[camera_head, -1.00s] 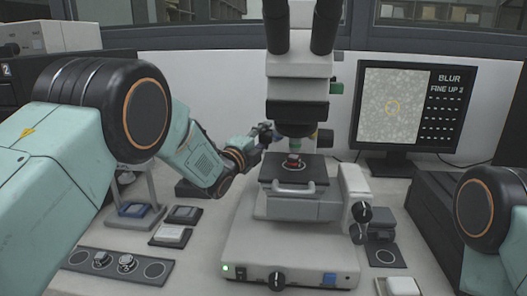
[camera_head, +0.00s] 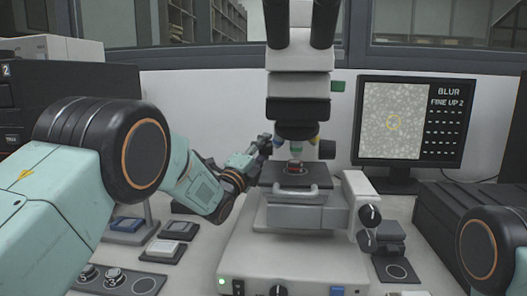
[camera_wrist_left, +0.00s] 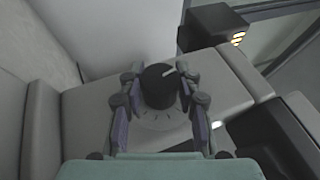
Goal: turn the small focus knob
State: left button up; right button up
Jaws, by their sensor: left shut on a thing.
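The small focus knob (camera_wrist_left: 160,86) is black with a white pointer line, and sits over a dial of tick marks on the microscope's pale side in the left wrist view. My left gripper (camera_wrist_left: 160,100) has its fingers on both sides of the knob and is shut on it. In the head view the left gripper (camera_head: 263,146) is at the left side of the microscope (camera_head: 297,85), and the knob is hidden there. The monitor (camera_head: 414,120) reads "BLUR" and "FINE UP 2" beside a speckled picture with a yellow ring. My right gripper is out of view.
A red sample (camera_head: 295,167) sits on the microscope stage (camera_head: 270,172). Black knobs (camera_head: 369,216) are on the right side of the base. Small trays (camera_head: 163,249) lie on the bench at left, and a dark box (camera_head: 455,225) stands at right.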

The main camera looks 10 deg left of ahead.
pick_arm(q)
jog(key=shift+d+f, duration=0.1)
jog(key=shift+f, duration=0.05)
jog(key=o, duration=1.2)
jog(key=shift+c, duration=0.2)
jog(key=v, duration=1.2)
